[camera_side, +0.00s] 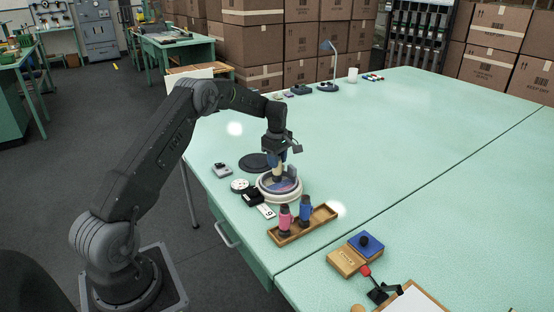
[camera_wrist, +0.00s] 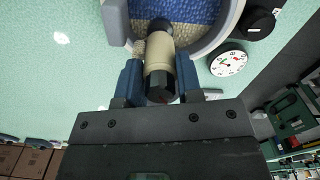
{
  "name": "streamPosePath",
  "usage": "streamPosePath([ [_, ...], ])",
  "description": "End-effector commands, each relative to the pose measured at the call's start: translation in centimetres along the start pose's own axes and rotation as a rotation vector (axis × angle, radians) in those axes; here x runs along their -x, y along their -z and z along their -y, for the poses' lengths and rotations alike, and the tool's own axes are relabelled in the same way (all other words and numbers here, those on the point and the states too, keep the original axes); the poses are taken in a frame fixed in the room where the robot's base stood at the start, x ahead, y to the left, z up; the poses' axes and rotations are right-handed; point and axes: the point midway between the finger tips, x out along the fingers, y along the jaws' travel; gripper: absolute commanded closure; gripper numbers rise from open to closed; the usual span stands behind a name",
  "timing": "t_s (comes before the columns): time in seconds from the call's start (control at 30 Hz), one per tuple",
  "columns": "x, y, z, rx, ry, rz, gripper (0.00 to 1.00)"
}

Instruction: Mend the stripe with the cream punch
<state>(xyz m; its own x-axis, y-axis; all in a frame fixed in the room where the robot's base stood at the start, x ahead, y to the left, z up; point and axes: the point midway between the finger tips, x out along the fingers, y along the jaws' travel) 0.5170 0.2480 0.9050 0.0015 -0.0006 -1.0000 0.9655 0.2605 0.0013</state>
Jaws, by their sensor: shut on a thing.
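My gripper (camera_side: 280,160) is shut on the cream punch (camera_side: 277,172), a cream cylinder with a dark end. In the wrist view my gripper's blue fingers (camera_wrist: 158,72) flank the cream punch (camera_wrist: 159,48). The punch points down into a round pale hoop (camera_side: 282,198), whose rim also shows in the wrist view (camera_wrist: 222,26). The cloth inside has a blue area (camera_wrist: 188,9) and a paler band beside it. The punch's tip is over the cloth; whether it touches cannot be told. The stripe's gap is hidden or too small to make out.
A wooden tray (camera_side: 292,234) near the hoop holds a pink punch (camera_side: 285,216) and a blue punch (camera_side: 305,209). A white dial (camera_side: 240,185), a dark round disc (camera_side: 254,162) and small boxes stand left of the hoop.

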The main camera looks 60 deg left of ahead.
Motion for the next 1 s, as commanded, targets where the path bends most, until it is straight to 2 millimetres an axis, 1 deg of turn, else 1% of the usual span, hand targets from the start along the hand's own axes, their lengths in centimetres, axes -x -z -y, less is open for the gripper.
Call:
streamPosePath([
  [0.37, -0.2, 0.0, 0.0, 0.0, 0.002, 0.0, 0.86],
  [0.47, 0.1, 0.0, 0.0, 0.0, 0.001, 0.0, 0.86],
  [1.0, 4.3, 0.0, 0.0, 0.0, -0.001, -0.001, 0.86],
])
